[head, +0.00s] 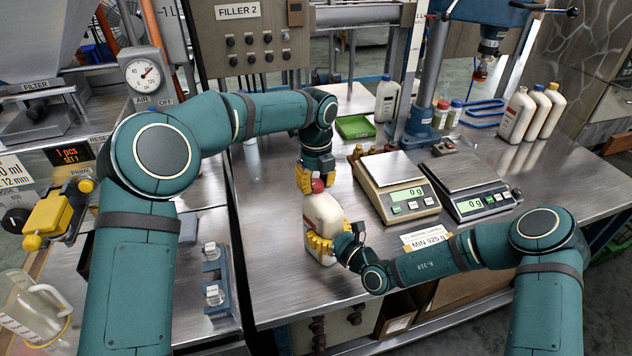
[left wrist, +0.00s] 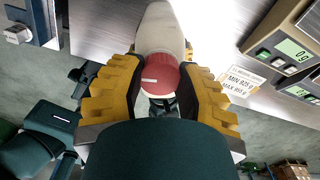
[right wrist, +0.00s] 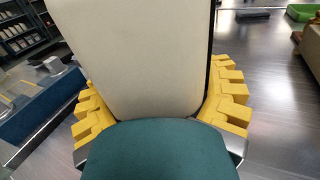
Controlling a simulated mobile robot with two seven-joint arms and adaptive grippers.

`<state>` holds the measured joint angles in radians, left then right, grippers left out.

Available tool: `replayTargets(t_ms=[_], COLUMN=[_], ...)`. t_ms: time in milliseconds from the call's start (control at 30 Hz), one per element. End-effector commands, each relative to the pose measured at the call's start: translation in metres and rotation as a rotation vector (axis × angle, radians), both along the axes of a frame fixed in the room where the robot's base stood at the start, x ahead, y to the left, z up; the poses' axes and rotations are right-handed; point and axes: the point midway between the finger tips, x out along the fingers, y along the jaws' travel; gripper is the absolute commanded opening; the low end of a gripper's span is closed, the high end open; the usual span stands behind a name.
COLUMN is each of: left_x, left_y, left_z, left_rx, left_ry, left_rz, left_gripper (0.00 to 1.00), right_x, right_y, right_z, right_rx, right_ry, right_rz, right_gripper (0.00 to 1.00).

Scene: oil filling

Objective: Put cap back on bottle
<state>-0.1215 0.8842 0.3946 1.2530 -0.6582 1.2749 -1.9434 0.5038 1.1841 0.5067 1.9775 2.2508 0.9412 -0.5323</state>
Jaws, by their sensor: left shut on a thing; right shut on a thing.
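A cream bottle (head: 322,215) stands upright on the steel table near its front edge; its body fills the middle of the right wrist view (right wrist: 150,60). My right gripper (head: 322,246) is shut around the lower body of the bottle. A red cap (head: 318,185) is at the top of the bottle, and it shows large in the left wrist view (left wrist: 160,74). My left gripper (head: 313,180) points down from above and is shut on the cap. The cap sits at the bottle's mouth; the thread and the seating of the cap are hidden.
Two scales (head: 397,184) (head: 472,184) stand right of the bottle. Behind are a green tray (head: 355,127), a white bottle (head: 387,99) and a drill-like press (head: 424,110). Several red-labelled bottles (head: 517,116) stand at the far right. A label card (head: 427,238) lies at the front edge.

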Motion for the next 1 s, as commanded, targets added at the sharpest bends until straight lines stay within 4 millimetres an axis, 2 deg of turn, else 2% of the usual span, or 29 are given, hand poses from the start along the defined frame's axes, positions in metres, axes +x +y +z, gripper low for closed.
replayTargets(t_ms=[200, 367, 500, 600, 633, 1000], left_x=[0.0002, 0.0000, 0.0001, 0.0001, 0.0001, 0.0002], left_y=[0.0001, 0.0001, -0.0001, -0.0001, -0.0001, -0.0002], left_z=[-0.0002, -0.0002, 0.0000, 0.0000, -0.0001, 0.0037], left_rx=[-0.002, -0.001, 0.000, -0.001, -0.001, 0.000], left_ry=[0.000, 0.001, 0.001, 0.000, 0.000, -0.001], left_rz=[-0.402, -0.617, -0.615, -0.614, -0.614, -0.611], left_gripper=[0.27, 0.27, 0.27, 0.66, 0.69, 0.69], right_x=[0.0001, 0.0001, 0.0001, 0.0001, 0.0001, 0.0001], right_y=[-0.0001, -0.0001, -0.0001, -0.0001, -0.0001, 0.0000], right_z=[0.0002, 0.0002, 0.0002, 0.0002, 0.0002, 0.0002], right_rx=[0.000, 0.000, 0.000, 0.000, 0.000, 0.000], right_ry=[0.000, 0.000, 0.000, 0.000, 0.000, 0.000], right_rz=[0.000, 0.000, 0.000, 0.000, 0.000, 0.000], right_gripper=[0.00, 0.00, 0.00, 0.00, 0.00, 0.00])
